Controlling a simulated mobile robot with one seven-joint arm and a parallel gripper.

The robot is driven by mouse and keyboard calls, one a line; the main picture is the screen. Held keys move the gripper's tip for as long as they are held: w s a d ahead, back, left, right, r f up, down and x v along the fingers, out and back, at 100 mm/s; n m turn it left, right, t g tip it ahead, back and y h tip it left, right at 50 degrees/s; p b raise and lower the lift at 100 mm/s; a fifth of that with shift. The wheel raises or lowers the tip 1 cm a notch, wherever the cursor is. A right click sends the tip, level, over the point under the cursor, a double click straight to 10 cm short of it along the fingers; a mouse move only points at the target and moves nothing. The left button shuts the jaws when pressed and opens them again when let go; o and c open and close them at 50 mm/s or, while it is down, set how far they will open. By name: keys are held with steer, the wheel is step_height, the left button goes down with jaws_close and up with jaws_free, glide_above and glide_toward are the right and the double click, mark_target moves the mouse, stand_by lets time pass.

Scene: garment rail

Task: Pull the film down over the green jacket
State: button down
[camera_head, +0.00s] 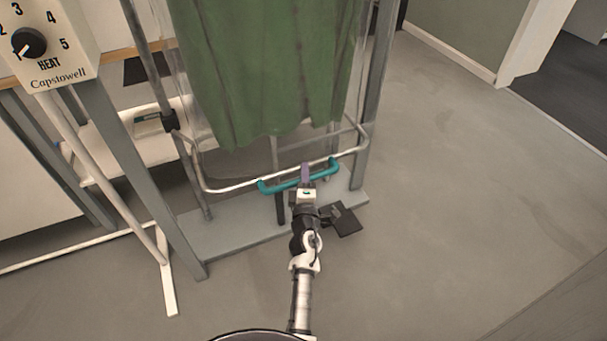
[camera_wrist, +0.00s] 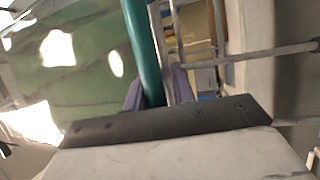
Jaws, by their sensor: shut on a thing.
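The green jacket (camera_head: 262,70) hangs inside the rail frame, its lower edge above the hoop. Clear film (camera_head: 184,90) surrounds it and reaches down to a pale metal hoop (camera_head: 232,188) below the jacket's hem. A teal handle (camera_head: 270,187) is fixed to the front of the hoop. My gripper (camera_head: 305,172) is shut on the teal handle, near its middle. In the wrist view, the teal handle (camera_wrist: 141,40) runs between my purple fingers (camera_wrist: 155,92). The jacket shows green through shiny film (camera_wrist: 85,50) at the left there. The jacket's top is out of view.
A heat dial box (camera_head: 45,42) marked Capstowell stands at upper left on grey posts. The grey base plate (camera_head: 225,232) lies under the hoop. A black pedal (camera_head: 341,219) is on the floor just right of my arm. The floor (camera_head: 470,170) to the right is clear.

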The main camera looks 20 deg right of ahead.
steer(key=c, duration=1.3)
jaws_free()
steer(key=shift+r, duration=0.15)
step_height(320, 180, up, 20)
steer(key=p, duration=1.9)
